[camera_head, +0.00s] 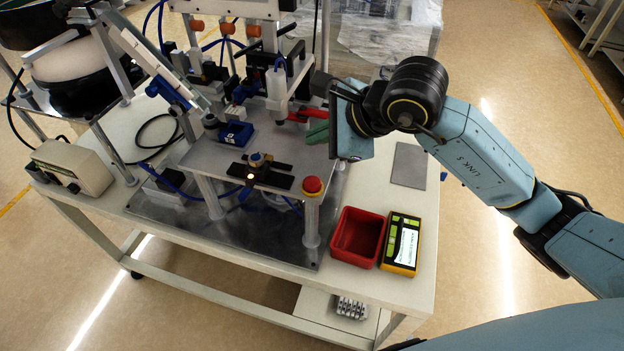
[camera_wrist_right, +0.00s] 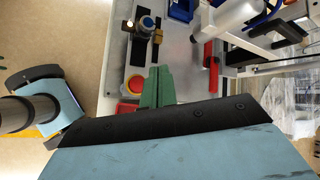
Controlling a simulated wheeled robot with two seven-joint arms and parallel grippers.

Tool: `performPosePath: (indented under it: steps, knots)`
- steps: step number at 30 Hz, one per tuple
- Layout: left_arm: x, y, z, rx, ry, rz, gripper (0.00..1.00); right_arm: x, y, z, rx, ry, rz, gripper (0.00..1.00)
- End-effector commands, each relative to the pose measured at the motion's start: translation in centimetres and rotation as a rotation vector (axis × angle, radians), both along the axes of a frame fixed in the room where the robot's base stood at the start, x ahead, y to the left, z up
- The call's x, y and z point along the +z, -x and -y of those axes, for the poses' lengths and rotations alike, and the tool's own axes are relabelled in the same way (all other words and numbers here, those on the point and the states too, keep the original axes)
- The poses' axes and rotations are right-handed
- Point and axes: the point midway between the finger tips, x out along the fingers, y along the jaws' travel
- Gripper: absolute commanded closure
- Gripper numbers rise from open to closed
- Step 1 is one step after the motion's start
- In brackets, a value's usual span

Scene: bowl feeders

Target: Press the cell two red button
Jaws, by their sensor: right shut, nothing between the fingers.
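The red button (camera_head: 313,186) is a round red cap on top of a metal post at the front right corner of the machine's raised plate. In the right wrist view the red button (camera_wrist_right: 135,84) lies just left of my green fingertips. My right gripper (camera_head: 318,132) is shut and empty, its green fingers pointing left. In the head view it is above and beyond the button, apart from it. In the right wrist view the shut fingers (camera_wrist_right: 157,88) stand close together. My left gripper is not in view.
A red bin (camera_head: 357,237) and a yellow device (camera_head: 400,244) sit on the table's front right. A black bracket with a lit round knob (camera_head: 256,164) stands left of the button. A red part (camera_head: 307,114) and a white cylinder (camera_head: 276,88) are near my gripper.

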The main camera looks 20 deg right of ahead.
Motion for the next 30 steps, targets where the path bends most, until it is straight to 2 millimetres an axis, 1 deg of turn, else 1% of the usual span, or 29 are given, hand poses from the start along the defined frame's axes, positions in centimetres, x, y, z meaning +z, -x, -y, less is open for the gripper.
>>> performPosePath:
  steps: [5, 14, 18, 23, 30]
  knots:
    - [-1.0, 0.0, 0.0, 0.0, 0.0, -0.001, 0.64, -1.8, 0.0, 0.0, 0.0, -0.002, -0.002, 1.0]
    - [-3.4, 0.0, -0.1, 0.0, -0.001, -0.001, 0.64, -6.1, 0.1, -0.1, 0.0, -0.003, -0.003, 1.0]
    - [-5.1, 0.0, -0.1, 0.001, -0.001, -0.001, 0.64, -7.7, 0.0, 0.0, 0.0, -0.002, 0.001, 1.0]
    - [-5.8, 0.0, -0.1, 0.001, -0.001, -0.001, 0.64, -8.5, 0.0, 0.0, 0.0, -0.002, 0.0, 1.0]
    - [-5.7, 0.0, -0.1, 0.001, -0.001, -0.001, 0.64, -8.4, 0.0, 0.0, 0.0, -0.002, 0.0, 1.0]
